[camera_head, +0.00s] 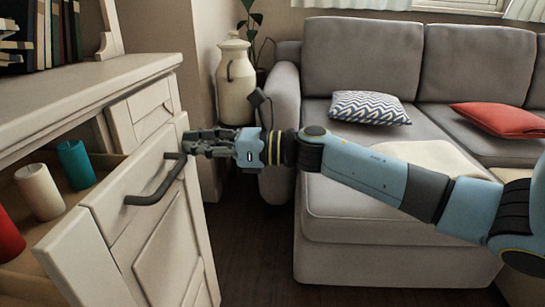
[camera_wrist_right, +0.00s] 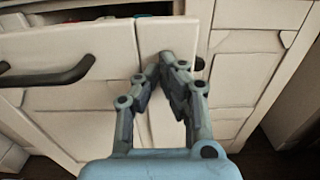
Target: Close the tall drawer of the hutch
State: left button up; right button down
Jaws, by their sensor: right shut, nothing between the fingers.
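The tall drawer (camera_head: 150,235) of the white hutch (camera_head: 110,75) stands pulled out at the left of the head view. Its front has a dark curved handle (camera_head: 158,184). The handle also shows at the left in the right wrist view (camera_wrist_right: 50,76). My right gripper (camera_head: 187,144) is shut and empty, its fingertips at the upper right end of the drawer front, just beyond the handle. In the right wrist view the fingertips (camera_wrist_right: 172,66) lie over the pale front panels; I cannot tell whether they touch. My left gripper is not in view.
A cream milk can (camera_head: 236,85) stands behind my gripper. A grey sofa (camera_head: 350,225) is at the right. Dark floor lies between sofa and hutch.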

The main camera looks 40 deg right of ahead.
jog(key=b+x, duration=0.2)
jog(key=x, duration=1.5)
jog(key=shift+w+a, duration=0.15)
jog(key=shift+a, duration=0.15)
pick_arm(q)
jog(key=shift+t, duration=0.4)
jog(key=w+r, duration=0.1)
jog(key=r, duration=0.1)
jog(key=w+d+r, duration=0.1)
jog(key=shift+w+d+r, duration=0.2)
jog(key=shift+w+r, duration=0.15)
pick_arm(e)
jog(key=shift+w, duration=0.15)
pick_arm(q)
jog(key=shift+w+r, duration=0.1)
pick_arm(e)
jog(key=shift+w+a+r, duration=0.1)
